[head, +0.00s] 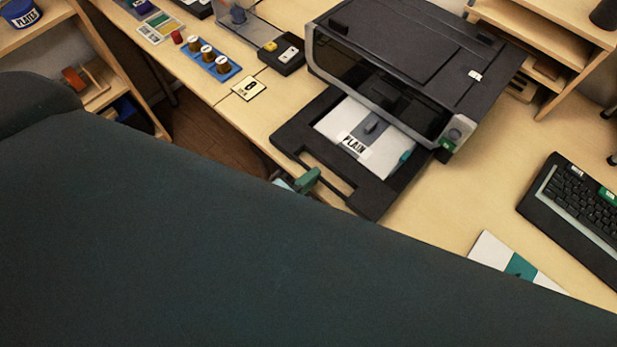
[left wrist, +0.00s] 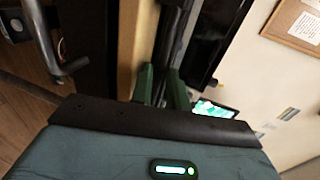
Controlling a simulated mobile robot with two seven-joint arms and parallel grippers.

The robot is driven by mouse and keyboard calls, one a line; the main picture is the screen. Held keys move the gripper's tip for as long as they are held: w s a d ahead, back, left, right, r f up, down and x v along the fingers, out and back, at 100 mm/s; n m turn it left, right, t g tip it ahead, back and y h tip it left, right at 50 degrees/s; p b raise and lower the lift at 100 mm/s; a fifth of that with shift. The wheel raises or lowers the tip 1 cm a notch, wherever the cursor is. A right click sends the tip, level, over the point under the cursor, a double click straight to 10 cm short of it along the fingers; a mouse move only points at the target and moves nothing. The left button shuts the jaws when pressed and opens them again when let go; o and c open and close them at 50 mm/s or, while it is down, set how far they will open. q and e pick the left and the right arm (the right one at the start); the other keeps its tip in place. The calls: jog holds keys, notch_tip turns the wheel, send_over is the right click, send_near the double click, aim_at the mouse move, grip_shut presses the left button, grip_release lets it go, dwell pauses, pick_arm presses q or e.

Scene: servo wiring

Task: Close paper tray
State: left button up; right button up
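The paper tray (head: 372,198) is a black frame pulled out from the front of the dark printer (head: 415,60). It holds white paper (head: 345,125) labelled PLAIN. My left gripper (head: 302,182) is at the tray's front edge, by the handle slot; only a green fingertip shows clearly in the head view. In the left wrist view its two green fingers (left wrist: 161,88) stand apart, on either side of a dark bar that looks like the tray's front edge. Whether they press on it I cannot tell. My right gripper is not in view.
My dark arm covers the lower left of the head view. A keyboard (head: 580,215) and a white and teal card (head: 515,262) lie at right. A blue holder (head: 210,62) and a small black box (head: 282,54) stand left of the printer. A wooden shelf (head: 545,35) stands behind.

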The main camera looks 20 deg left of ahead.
aim_at(327, 164)
pick_arm(q)
grip_shut()
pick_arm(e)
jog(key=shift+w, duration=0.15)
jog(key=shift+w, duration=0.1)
pick_arm(q)
jog(key=shift+w+d, duration=0.25)
jog(key=shift+w, duration=0.5)
jog(key=shift+w+d, duration=0.3)
jog(key=shift+w, duration=0.5)
jog(key=shift+w+d, duration=0.25)
jog(key=shift+w, duration=0.5)
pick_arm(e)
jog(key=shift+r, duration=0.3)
pick_arm(q)
jog(key=shift+o, duration=0.7)
grip_release()
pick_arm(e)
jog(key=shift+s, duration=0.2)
pick_arm(q)
jog(key=shift+s, duration=0.1)
